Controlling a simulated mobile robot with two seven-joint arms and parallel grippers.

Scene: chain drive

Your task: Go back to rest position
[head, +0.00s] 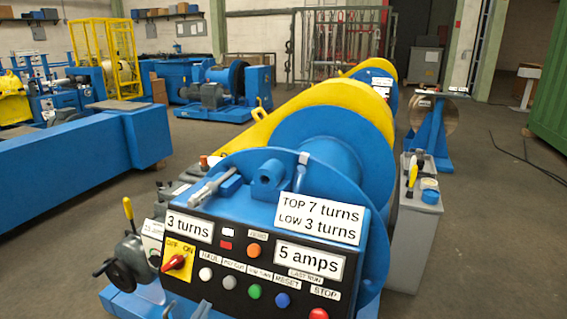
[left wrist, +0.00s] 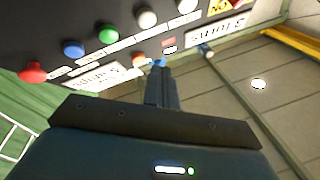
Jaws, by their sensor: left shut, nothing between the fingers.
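My left gripper (left wrist: 160,68) shows in the left wrist view, its dark fingers together and empty. It is in front of the black control panel (left wrist: 125,12), which appears upside down there. I cannot tell whether the fingertips touch the panel. In the head view the panel (head: 233,257) faces me, with a red and yellow OFF/ON switch (head: 174,262), an orange button (head: 253,250), a green button (head: 254,291), a blue button (head: 282,299) and a red stop button (head: 318,314). I cannot make out the left gripper clearly in the head view. My right gripper is in neither view.
A large blue drum (head: 322,150) with a yellow guard (head: 345,100) stands behind the panel. A grey cabinet (head: 413,245) with tools stands at the right. A yellow-handled lever (head: 128,208) sticks up at the left. A long blue beam (head: 60,160) lies further left.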

